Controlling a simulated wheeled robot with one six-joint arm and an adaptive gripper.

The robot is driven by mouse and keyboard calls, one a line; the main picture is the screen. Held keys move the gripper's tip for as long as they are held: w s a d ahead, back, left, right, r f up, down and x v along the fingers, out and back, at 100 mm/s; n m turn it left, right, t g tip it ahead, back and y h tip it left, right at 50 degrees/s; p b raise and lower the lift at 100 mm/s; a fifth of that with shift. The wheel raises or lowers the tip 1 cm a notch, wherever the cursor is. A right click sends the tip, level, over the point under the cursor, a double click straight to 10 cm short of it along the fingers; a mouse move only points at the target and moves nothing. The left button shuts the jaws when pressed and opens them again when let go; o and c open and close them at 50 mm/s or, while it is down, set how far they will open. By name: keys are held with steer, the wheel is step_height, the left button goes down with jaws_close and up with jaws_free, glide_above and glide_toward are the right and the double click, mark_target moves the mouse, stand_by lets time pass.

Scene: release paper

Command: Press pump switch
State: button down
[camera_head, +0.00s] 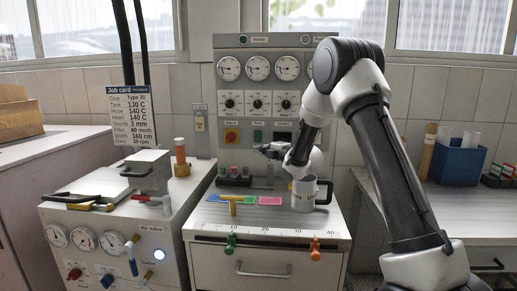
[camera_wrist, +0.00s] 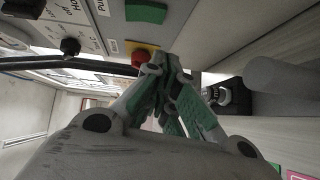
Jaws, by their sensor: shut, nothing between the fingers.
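The grey control panel (camera_head: 226,110) stands behind the bench. It carries a row of black rotary knobs (camera_head: 258,103), with a red button on a yellow plate (camera_head: 231,136) and a green button (camera_head: 257,136) below them. My gripper (camera_head: 261,150) is shut and empty in front of the panel's lower part, below the green button. In the wrist view my green-padded fingers (camera_wrist: 168,68) are together. The red button (camera_wrist: 139,58) shows just beyond their tips, the green button (camera_wrist: 147,12) above; contact cannot be told.
A white mug (camera_head: 303,195) stands on the bench under my wrist. The glue machine (camera_head: 110,230) with gauges is at left; a blue bin (camera_head: 458,163) is at right.

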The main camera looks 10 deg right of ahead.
steer(key=v, duration=0.7)
steer(key=shift+f, duration=0.65)
steer(key=shift+r, duration=0.1)
steer(key=s+d+r+m+g+h, duration=0.2)
steer(key=s+d+r+m+h, duration=0.3)
steer(key=s, duration=0.3)
steer(key=s+d+r+m+g+h, duration=0.2)
steer(key=s+d+r+m, duration=0.3)
steer(key=s, duration=0.3)
steer(key=s+f+m+g, duration=0.2)
steer(key=s+m, duration=0.4)
steer(key=s, duration=1)
steer(key=s+f+m+g, duration=0.2)
steer(key=s+m+g, duration=0.3)
steer(key=s, duration=1.1)
steer(key=shift+d+f+m+h, duration=0.25)
steer(key=shift+d+m+h, duration=0.2)
steer(key=shift+m, duration=0.25)
steer(key=shift+a, duration=0.1)
